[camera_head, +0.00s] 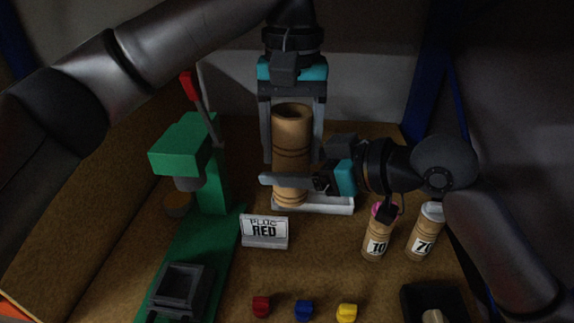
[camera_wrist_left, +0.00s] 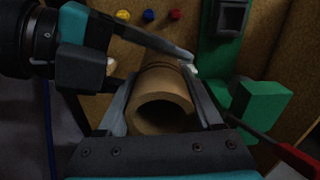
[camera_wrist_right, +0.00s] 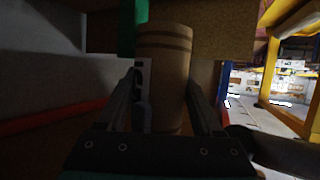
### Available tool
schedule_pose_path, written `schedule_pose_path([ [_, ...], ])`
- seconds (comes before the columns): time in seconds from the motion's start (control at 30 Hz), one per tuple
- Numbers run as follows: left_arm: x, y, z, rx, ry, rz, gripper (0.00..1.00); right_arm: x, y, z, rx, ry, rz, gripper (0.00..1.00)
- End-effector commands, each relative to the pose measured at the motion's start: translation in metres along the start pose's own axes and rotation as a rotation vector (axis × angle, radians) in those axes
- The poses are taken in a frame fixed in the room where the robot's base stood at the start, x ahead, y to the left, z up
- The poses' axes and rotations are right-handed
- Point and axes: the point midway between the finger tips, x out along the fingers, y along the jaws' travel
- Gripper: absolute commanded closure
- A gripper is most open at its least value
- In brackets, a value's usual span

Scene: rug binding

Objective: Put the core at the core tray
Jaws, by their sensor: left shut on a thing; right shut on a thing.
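The core is a tall tan cardboard tube (camera_head: 291,140) with dark rings, upright in the head view, with its lower end at the white core tray (camera_head: 330,205). Whether it rests on the tray floor is hard to tell. My left gripper (camera_head: 291,150) comes from above and behind and is shut on the core; its open end shows between the fingers in the left wrist view (camera_wrist_left: 162,108). My right gripper (camera_head: 290,182) reaches in from the right and is shut on the core's lower part. The core also stands between the fingers in the right wrist view (camera_wrist_right: 165,75).
A green press (camera_head: 205,165) with a red-tipped lever stands left. A sign reading "PLUG RED" (camera_head: 264,232) is in front of the tray. Two labelled tubes (camera_head: 376,240) (camera_head: 424,235) stand right. Red (camera_head: 261,306), blue (camera_head: 303,310) and yellow (camera_head: 347,312) plugs lie at the front. A black box (camera_head: 420,300) sits front right.

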Motion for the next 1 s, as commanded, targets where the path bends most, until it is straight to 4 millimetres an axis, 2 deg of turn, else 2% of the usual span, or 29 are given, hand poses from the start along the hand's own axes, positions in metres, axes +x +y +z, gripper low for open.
schedule_pose_path([
  [0.07, 0.000, 0.000, -0.003, -0.009, 0.012, 0.005, 1.00, 0.001, -0.006, -0.001, -0.002, 0.003, -0.017, 0.90],
  [0.1, 0.000, 0.000, -0.003, -0.009, 0.012, 0.005, 0.31, 0.001, -0.007, -0.001, -0.002, 0.004, -0.018, 0.92],
  [0.37, -0.001, 0.001, -0.003, -0.010, 0.012, 0.007, 0.01, 0.001, -0.007, -0.002, -0.003, 0.005, -0.019, 0.92],
  [0.7, -0.004, 0.002, -0.003, -0.008, 0.013, 0.007, 0.00, 0.001, -0.009, -0.002, -0.003, 0.006, -0.022, 0.92],
  [1.0, -0.044, 0.000, -0.003, -0.010, 0.015, 0.003, 0.00, 0.001, -0.007, 0.000, -0.001, 0.001, -0.019, 0.92],
])
